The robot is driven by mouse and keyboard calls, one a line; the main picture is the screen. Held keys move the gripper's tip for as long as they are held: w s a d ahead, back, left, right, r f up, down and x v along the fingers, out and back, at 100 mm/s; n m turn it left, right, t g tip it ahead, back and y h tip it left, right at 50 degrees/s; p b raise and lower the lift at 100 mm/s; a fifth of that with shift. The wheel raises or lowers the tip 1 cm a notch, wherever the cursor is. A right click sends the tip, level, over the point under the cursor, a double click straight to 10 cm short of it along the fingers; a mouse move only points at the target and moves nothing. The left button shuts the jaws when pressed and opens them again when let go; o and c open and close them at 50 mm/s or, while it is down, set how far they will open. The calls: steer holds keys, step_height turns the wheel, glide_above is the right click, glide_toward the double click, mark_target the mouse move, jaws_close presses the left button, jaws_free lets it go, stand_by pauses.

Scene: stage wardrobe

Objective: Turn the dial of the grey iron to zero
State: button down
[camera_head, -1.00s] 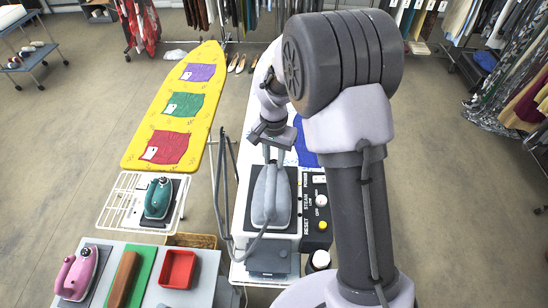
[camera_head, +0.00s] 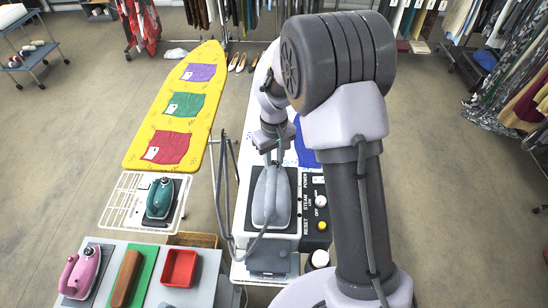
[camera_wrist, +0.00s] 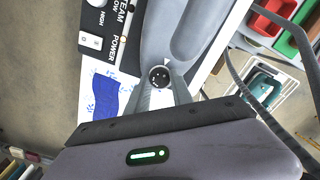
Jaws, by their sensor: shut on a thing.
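The grey iron (camera_head: 271,198) rests on its stand on the white table, right of the ironing board. In the wrist view its grey body (camera_wrist: 190,30) fills the upper middle. Its dial (camera_wrist: 159,76) is a small round black knob with light dots, and a white pointer mark sits just beside it. My gripper (camera_wrist: 162,84) is shut on the dial, one finger on each side. In the head view my gripper (camera_head: 270,156) is at the far end of the iron, where the dial is hidden. I cannot read the dial's setting.
A control panel (camera_head: 313,205) with POWER, STEAM and RESET labels is right of the iron. A grey hose (camera_head: 224,205) loops on its left. A teal iron (camera_head: 160,198), a pink iron (camera_head: 80,270) and a red tray (camera_head: 179,268) stand further left.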

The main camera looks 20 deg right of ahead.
mark_target(274, 164)
steer(key=shift+n+p, duration=0.35)
steer(key=shift+n, duration=1.75)
steer(key=c, duration=1.1)
jaws_free()
steer(key=shift+r, duration=0.1)
step_height(274, 164, up, 17)
steer(key=shift+r+p, duration=0.1)
steer(key=shift+p, duration=1.05)
